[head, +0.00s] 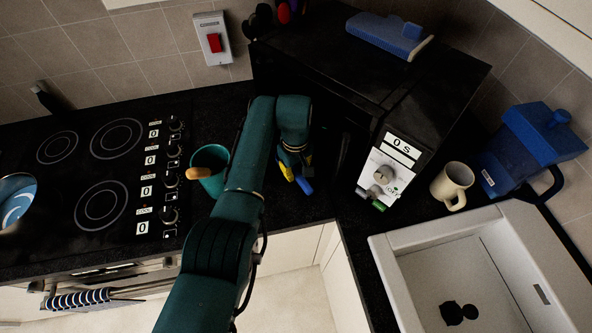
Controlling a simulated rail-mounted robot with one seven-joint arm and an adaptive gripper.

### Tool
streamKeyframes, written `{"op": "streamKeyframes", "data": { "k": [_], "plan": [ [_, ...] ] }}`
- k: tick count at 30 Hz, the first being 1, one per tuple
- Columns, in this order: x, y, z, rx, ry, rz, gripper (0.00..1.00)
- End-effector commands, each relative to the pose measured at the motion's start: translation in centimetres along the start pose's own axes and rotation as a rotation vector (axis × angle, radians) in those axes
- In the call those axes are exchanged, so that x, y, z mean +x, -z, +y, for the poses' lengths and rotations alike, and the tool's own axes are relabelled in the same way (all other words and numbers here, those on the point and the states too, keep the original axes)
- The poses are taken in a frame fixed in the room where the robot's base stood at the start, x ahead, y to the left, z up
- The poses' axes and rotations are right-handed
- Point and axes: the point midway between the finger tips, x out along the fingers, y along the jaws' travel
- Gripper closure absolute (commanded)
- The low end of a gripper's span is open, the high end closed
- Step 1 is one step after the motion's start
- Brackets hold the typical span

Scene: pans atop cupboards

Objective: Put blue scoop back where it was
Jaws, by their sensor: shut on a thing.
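My gripper (294,173) is over the dark counter between the teal cup and the microwave, pointing down. It is shut on a small blue thing (305,187), which looks like the blue scoop. Only a short blue piece shows beside a yellow part at the fingers; the rest is hidden by my gripper and arm. I cannot tell whether the blue piece touches the counter.
A teal cup (211,158) with an orange-brown handle stands left of my arm. The black microwave (440,90) stands close on the right, with a blue object (388,35) on top. A cream mug (452,187), blue jug (530,145) and white sink (400,262) lie further right.

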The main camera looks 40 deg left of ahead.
Motion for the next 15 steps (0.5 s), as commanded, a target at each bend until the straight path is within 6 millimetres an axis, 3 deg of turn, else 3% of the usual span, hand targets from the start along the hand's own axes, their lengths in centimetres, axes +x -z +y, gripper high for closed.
{"op": "streamKeyframes", "data": {
  "k": [8, 9, 12, 15],
  "plan": [
    [0.36, 0.02, 0.02, 0.000, 0.000, 0.000, 1.00],
    [0.28, 0.02, 0.02, 0.000, -0.001, 0.001, 0.73],
    [0.23, 0.01, 0.01, 0.000, 0.000, 0.000, 0.57],
    [0.23, 0.01, 0.01, 0.000, 0.000, 0.000, 0.57]
  ]
}}
